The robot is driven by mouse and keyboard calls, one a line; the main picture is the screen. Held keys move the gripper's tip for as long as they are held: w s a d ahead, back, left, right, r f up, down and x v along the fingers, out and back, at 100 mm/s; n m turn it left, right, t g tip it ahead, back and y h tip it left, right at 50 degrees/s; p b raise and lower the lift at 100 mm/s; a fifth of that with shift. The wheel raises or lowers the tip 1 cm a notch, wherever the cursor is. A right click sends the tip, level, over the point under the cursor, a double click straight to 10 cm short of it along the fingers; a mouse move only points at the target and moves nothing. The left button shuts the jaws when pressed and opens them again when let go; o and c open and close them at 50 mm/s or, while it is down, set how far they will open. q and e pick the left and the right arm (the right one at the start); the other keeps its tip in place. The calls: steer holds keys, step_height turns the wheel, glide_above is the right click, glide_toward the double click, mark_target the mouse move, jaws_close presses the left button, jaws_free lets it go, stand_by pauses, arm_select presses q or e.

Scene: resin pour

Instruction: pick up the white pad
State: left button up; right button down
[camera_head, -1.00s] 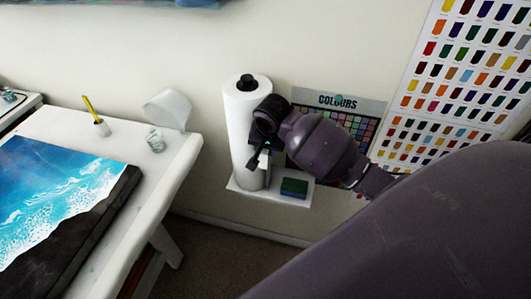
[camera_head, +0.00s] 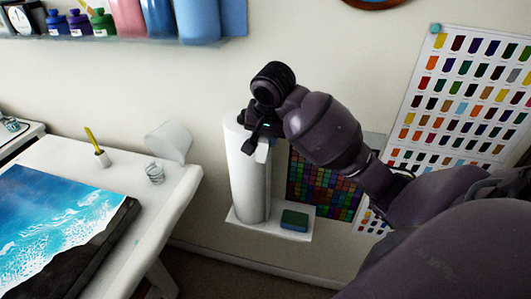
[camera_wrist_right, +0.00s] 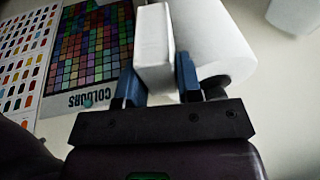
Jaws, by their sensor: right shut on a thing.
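The white pad (camera_wrist_right: 154,45) is a thin white block in the right wrist view. It stands between the two blue fingers of my right gripper (camera_wrist_right: 156,80), which is shut on it. In the head view, my right gripper (camera_head: 256,142) is in front of the upper part of the white paper roll (camera_head: 247,185), and part of the pad (camera_head: 262,152) shows below it. The roll also shows close beside the pad in the wrist view (camera_wrist_right: 212,42); I cannot tell whether they touch. My left gripper is not in view.
A small white shelf (camera_head: 268,228) bears the roll and a green and blue sponge (camera_head: 294,220). A colour chart (camera_head: 325,185) hangs behind my right arm. At left, a white table (camera_head: 165,187) holds a blue painting (camera_head: 60,225), a clear cup (camera_head: 155,171) and a yellow-handled tool (camera_head: 92,139).

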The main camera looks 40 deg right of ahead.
mark_target(265, 136)
step_height(265, 136, up, 12)
steer(key=s+a+r, duration=0.2)
steer(key=s+a, duration=0.1)
steer(key=a, duration=0.1)
steer(key=shift+s+a, duration=0.2)
steer(key=shift+s, duration=0.2)
stand_by(1.3)
steer(key=shift+s+r, duration=0.1)
stand_by(0.5)
